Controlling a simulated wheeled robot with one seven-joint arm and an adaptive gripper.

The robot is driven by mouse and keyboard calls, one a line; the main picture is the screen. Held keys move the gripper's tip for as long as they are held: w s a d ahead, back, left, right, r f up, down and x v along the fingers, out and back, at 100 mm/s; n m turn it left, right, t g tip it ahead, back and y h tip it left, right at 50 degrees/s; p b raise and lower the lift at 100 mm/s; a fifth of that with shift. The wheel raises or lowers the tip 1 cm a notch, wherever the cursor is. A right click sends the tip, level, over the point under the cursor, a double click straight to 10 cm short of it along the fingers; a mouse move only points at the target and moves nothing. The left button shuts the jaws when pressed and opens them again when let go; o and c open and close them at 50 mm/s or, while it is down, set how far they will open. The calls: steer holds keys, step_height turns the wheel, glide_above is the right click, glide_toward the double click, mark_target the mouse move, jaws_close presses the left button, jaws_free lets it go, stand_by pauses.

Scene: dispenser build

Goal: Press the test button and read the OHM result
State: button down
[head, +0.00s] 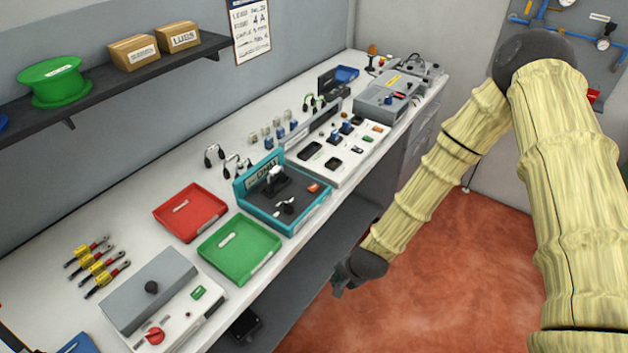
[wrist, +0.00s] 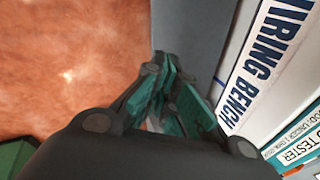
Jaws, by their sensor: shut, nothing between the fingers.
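The teal tester (head: 290,215) stands on the bench, left of my gripper in the head view. Its raised back panel (head: 264,175) carries a display whose lettering seems to include OHM; I cannot make out a reading. A small orange-red button (head: 314,188) shows on its dark top. Dark clip-like parts (head: 286,205) sit on that top. My gripper (head: 339,291) is shut and empty, out beyond the bench's front edge and apart from the tester. In the wrist view its fingers (wrist: 165,75) are together, and the tester's labelled edge (wrist: 298,145) shows at lower right.
A red tray (head: 160,215) and a green tray (head: 265,268) lie left of the tester. A white panel (head: 345,178) with dark sockets stands right of it. A grey box (head: 125,312) with a black knob is at near left. Open red floor lies beyond the bench front.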

steer(key=w+a+r+m+t+y+p, duration=0.15)
steer(key=w+a+r+m, duration=0.35)
steer(key=w+r, duration=0.8)
step_height(320, 180, up, 13)
steer(key=m+t+y+p, duration=0.1)
steer(key=m+t+p, duration=0.1)
steer(key=m, duration=0.2)
glide_above(311, 188)
steer(key=shift+r, duration=0.15)
steer(key=shift+f+b, duration=3)
steer(key=shift+f, duration=1.4)
steer(key=shift+s+f, duration=0.1)
steer(key=shift+f, duration=0.05)
steer(key=shift+f+b, duration=0.3)
steer(key=shift+b, duration=0.1)
